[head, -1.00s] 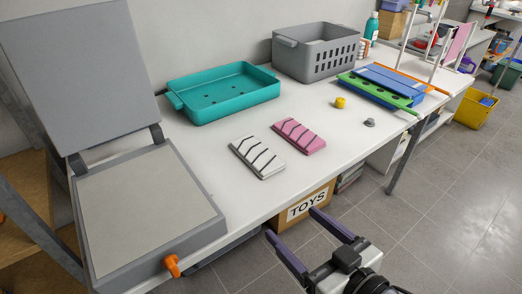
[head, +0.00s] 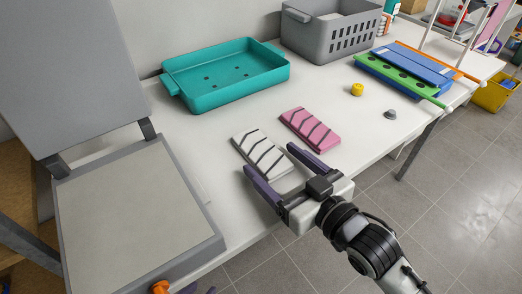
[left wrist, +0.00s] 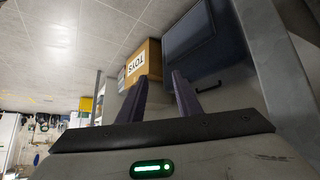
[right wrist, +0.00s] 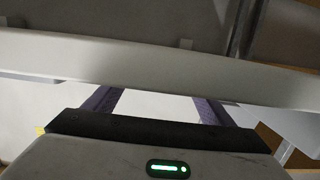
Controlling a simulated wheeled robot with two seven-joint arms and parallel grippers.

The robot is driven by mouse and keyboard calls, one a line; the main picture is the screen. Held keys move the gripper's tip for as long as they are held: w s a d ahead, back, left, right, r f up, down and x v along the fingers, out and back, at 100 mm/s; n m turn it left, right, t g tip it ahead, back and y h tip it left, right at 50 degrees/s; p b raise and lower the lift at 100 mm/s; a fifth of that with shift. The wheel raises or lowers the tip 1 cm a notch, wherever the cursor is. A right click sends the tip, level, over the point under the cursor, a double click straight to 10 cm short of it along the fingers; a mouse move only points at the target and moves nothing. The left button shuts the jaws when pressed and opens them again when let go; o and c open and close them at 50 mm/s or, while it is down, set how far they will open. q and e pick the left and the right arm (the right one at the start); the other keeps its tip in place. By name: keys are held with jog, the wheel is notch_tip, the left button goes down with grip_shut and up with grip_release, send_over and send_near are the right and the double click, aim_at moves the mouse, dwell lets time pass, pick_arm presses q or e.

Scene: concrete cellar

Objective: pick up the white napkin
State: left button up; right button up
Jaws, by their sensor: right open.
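The white napkin (head: 255,146) is a flat white rectangle with dark slanted stripes, lying near the table's front edge in the head view. My right gripper (head: 269,158) is open and empty, its purple fingers reaching from the front; in the picture the fingertips lie either side of the napkin's near part. Their height above it is hard to judge. In the right wrist view the spread fingers (right wrist: 155,94) face a pale table edge, and no napkin shows. My left gripper's tips (head: 198,290) just show at the head view's bottom edge. In the left wrist view its fingers (left wrist: 160,76) are apart and empty.
A pink striped napkin (head: 311,130) lies right of the white one. A teal tray (head: 222,98) is behind, with a grey basket (head: 330,42) beyond. A grey open-lidded device (head: 135,205) fills the left. A yellow piece (head: 357,89) and grey knob (head: 390,114) are right.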

aim_at(259, 148)
jog(key=x, duration=0.3)
jog(key=shift+w+a, duration=0.25)
jog(key=shift+a, duration=0.05)
jog(key=c, duration=1.2)
jog(key=shift+o, duration=0.2)
